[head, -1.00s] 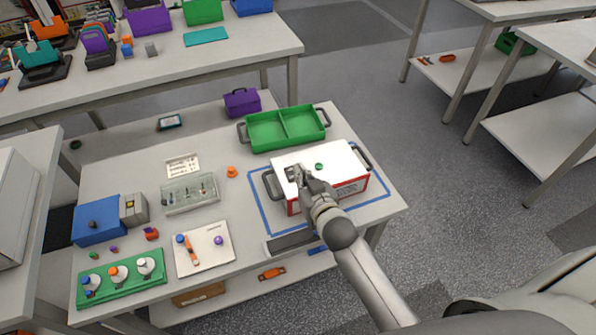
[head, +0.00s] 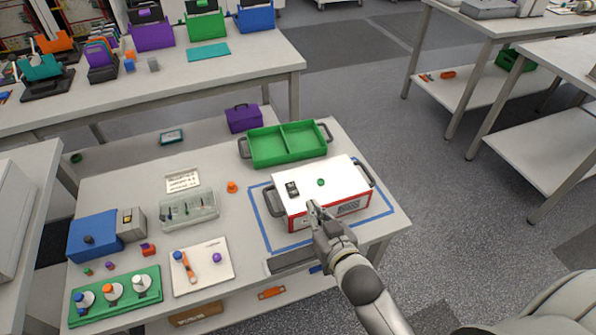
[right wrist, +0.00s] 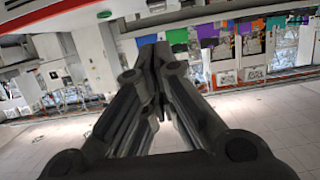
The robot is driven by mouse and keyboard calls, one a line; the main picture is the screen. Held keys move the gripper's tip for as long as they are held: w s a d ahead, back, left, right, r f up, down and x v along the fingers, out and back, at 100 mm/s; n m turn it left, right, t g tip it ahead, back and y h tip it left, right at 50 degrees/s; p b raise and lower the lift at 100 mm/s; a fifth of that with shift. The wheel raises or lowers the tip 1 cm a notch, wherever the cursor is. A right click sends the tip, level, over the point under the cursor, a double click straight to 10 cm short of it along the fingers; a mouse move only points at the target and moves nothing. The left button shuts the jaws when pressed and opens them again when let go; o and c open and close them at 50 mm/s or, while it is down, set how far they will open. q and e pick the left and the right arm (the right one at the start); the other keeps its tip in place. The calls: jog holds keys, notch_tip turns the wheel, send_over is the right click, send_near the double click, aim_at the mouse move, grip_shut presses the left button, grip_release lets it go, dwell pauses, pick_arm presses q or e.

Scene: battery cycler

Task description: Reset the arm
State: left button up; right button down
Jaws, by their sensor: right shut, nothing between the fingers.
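My right gripper (head: 314,208) is shut and empty. In the head view it is in front of the near side of a white and red box (head: 335,183), seemingly close to it; I cannot tell whether they touch. The box has grey side handles, a black switch and a green button on top, and sits inside a blue tape outline on the table. In the right wrist view the fingers (right wrist: 153,60) are pressed together with nothing between them. My left gripper is not in view.
A green two-part tray (head: 287,146) stands behind the box. A purple case (head: 243,118), a clear container (head: 189,210), a blue device (head: 93,236) and a green bottle rack (head: 115,296) share the table (head: 225,165). Floor is open to the right.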

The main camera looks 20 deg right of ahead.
jog(key=s+d+f+n+g, duration=0.1)
jog(key=s+f+g, duration=0.1)
jog(key=s+g, duration=0.6)
jog(key=s+d+f+g, duration=0.1)
jog(key=s+f+g, duration=0.2)
jog(key=s, duration=1)
notch_tip(320, 180, down, 26)
jog(key=s+g, duration=0.2)
jog(key=s+d+f+n+g, duration=0.1)
jog(key=s+d+f, duration=0.1)
jog(key=s+f, duration=1.4)
jog(key=shift+s+d+h, duration=0.25)
jog(key=shift+s+h, duration=0.05)
jog(key=shift+s, duration=0.1)
